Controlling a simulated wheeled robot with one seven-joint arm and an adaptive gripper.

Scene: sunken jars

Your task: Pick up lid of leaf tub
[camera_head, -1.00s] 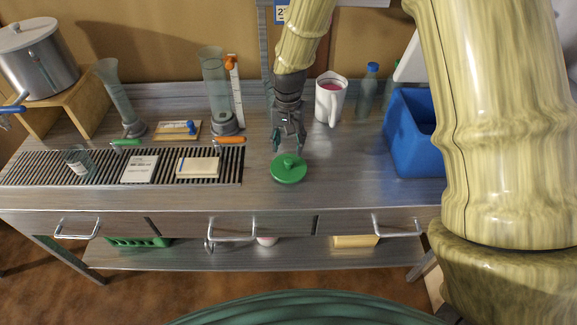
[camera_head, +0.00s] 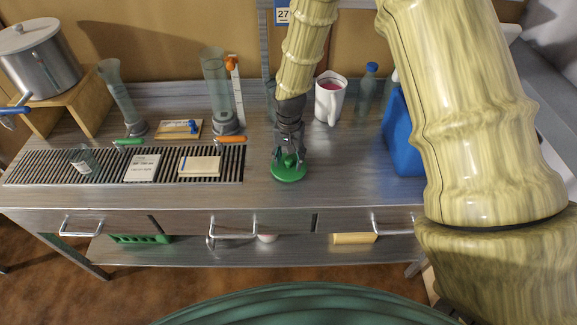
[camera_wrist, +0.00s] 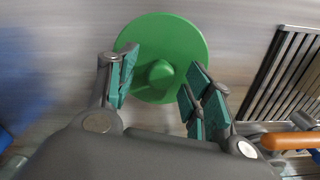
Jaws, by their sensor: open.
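A round green lid (camera_head: 289,174) with a knob lies on the metal bench, right of the slatted drain area. In the wrist view the lid (camera_wrist: 178,40) fills the upper middle, with its knob (camera_wrist: 160,73) between my fingertips. My gripper (camera_head: 289,156) is just above the lid, its fingers on either side of the knob. My gripper (camera_wrist: 160,85) is open, with a gap between each finger pad and the knob. I cannot tell whether anything lies under the lid.
A white jug (camera_head: 329,100) with pink contents and a blue-capped bottle (camera_head: 367,88) stand behind. A blue bin (camera_head: 402,140) is to the right. An orange-handled tool (camera_head: 230,138) lies left of my gripper. Bare bench lies between lid and bin.

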